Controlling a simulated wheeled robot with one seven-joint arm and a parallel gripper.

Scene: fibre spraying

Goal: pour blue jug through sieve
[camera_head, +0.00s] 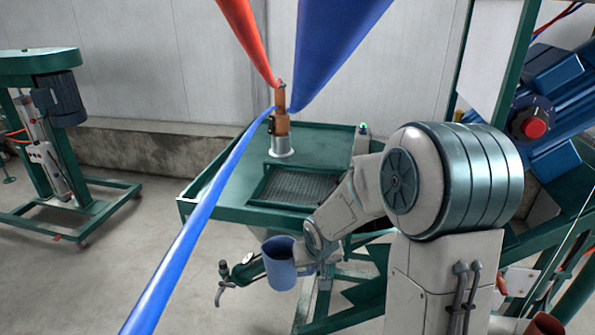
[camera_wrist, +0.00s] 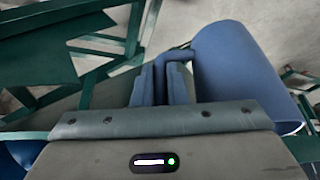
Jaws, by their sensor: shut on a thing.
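The blue jug (camera_head: 281,272) hangs in the air in front of the green table, roughly upright with its dark opening upward. My gripper (camera_head: 304,258) is shut on the jug's handle, at the jug's right side. In the wrist view, the two fingers of my gripper (camera_wrist: 168,80) close around the handle, and the jug (camera_wrist: 235,75) fills the upper right. The sieve (camera_head: 292,186) is a dark mesh panel set in the table top, behind and above the jug in the head view. The jug's contents cannot be made out.
The green table (camera_head: 220,190) carries an orange-brown spray fitting (camera_head: 281,125) on a metal base, with red and blue hoses. A blue hose crosses in front of the table's left side. A hand tool (camera_head: 238,272) shows just left of the jug. A green machine (camera_head: 55,130) stands far left.

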